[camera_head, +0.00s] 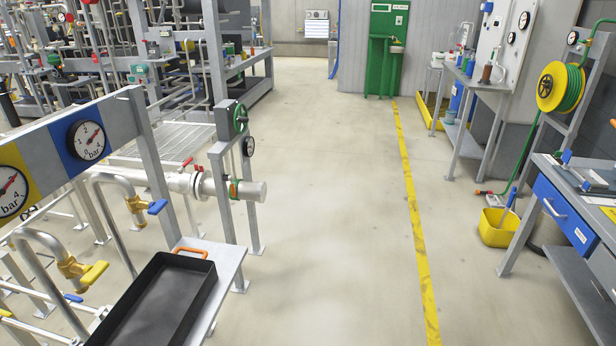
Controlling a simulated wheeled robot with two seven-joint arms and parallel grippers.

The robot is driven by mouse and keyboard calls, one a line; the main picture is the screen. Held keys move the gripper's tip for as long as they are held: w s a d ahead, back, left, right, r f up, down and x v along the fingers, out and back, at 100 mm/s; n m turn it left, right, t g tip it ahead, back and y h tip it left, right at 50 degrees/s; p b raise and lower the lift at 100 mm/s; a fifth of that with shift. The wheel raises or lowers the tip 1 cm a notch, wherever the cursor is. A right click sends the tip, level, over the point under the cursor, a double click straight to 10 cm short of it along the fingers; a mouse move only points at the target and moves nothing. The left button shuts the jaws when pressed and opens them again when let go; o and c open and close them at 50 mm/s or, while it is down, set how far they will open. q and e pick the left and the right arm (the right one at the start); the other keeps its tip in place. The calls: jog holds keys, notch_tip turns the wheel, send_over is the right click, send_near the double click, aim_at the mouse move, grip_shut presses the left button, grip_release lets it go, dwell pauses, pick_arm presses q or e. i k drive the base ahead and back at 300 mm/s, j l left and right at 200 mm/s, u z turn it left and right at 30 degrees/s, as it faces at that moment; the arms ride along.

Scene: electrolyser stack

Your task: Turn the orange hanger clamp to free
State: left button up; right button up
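I cannot make out for certain which part is the orange hanger clamp. A small orange piece (233,190) sits by the grey cylinder (250,191) at the end of the white pipe, below a green handwheel (240,118). An orange loop-shaped handle (190,251) stands at the far edge of the black tray (203,311), at the lower left. The turn position of either orange part is too small to tell. Neither of my grippers is in view.
Two bar gauges (88,140) and valves with a blue lever (157,207) and a yellow lever (94,273) are at the left. A yellow bucket (497,228) and workbench (566,212) are at the right. The floor (330,200) between is clear, with a yellow line (412,200).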

aim_at(230, 178)
jog(key=i+l+u, duration=0.1)
jog(key=i+u, duration=0.25)
jog(key=i, duration=0.2)
jog(key=i+l+u, duration=0.2)
jog(key=i+u, duration=0.2)
jog(key=i+l+z, duration=0.1)
jog(key=i+l, duration=0.3)
